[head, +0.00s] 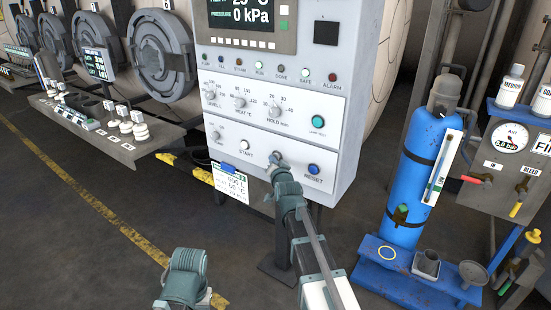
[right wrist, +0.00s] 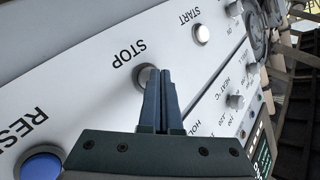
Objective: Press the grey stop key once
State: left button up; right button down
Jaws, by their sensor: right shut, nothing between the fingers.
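The grey stop key (right wrist: 143,77) is a round button under the label STOP on the white panel in the right wrist view. My right gripper (right wrist: 161,72) is shut and empty, and its fingertips overlap one side of the key. I cannot tell whether they touch it or whether the key is pushed in. In the head view, my right gripper (head: 277,158) is at the lower panel between the START and RESET keys, and it hides the stop key.
The white START key (head: 245,158) and blue RESET key (head: 314,169) flank the gripper. A green lit TEST key (head: 318,121) and several knobs sit above. A hanging tag (head: 230,182) is below left. A blue cylinder (head: 423,175) stands to the right.

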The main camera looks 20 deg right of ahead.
jog(key=shift+w+d, duration=0.2)
jog(key=shift+d, duration=0.05)
dwell(0.3)
jog(key=shift+s+a, duration=0.55)
jog(key=shift+a, duration=0.15)
dwell(0.3)
jog(key=shift+s+a, duration=0.8)
jog(key=shift+a, duration=0.2)
jog(key=shift+s+a, duration=0.75)
jog(key=shift+a, duration=0.25)
